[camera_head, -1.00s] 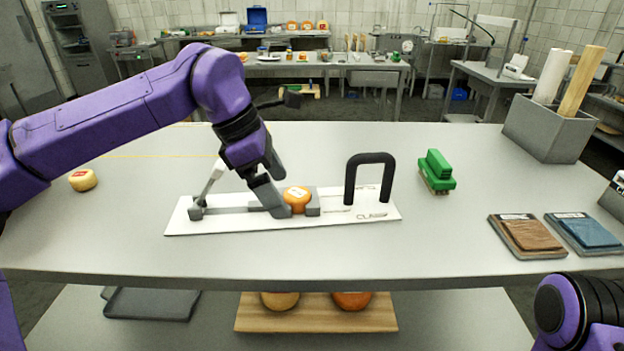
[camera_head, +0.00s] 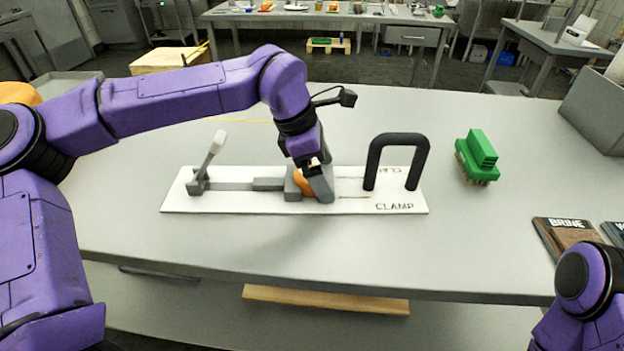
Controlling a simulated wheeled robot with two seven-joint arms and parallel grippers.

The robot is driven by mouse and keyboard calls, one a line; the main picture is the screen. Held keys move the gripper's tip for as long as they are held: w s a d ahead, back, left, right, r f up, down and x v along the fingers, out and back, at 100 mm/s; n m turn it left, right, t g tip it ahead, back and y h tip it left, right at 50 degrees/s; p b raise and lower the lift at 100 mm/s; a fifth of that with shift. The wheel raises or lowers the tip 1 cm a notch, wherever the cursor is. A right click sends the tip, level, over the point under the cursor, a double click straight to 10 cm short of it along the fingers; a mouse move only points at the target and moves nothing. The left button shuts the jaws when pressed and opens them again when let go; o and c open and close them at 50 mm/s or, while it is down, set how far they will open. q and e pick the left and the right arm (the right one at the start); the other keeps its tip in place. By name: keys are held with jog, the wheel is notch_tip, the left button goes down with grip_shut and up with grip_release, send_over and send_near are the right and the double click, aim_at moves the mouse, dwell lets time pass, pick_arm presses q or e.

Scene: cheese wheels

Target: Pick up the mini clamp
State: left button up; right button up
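The mini clamp (camera_head: 238,205) is a white board marked CLAMP lying flat on the table. It has a white-tipped lever (camera_head: 213,147) at its left end, grey sliding parts and a tall black handle (camera_head: 400,139) at its right. A small orange cheese wheel (camera_head: 302,183) sits by the grey jaws, partly covered by my gripper. My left gripper (camera_head: 316,183) points down over the cheese and right jaw, left of the black handle; whether it grips anything is hidden. My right arm shows at the lower right, but its gripper is out of view.
A green brush (camera_head: 478,155) lies right of the clamp. A BRINE pad (camera_head: 566,233) is near the right edge, below a grey bin (camera_head: 597,108). The table (camera_head: 490,235) is clear in front of the clamp. A wooden board (camera_head: 325,299) is on the shelf below.

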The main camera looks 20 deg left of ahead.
pick_arm(q)
jog(key=shift+d+f, duration=0.2)
jog(key=shift+f, duration=0.35)
jog(key=c, duration=1.2)
jog(key=shift+r, duration=0.15)
jog(key=c, duration=0.4)
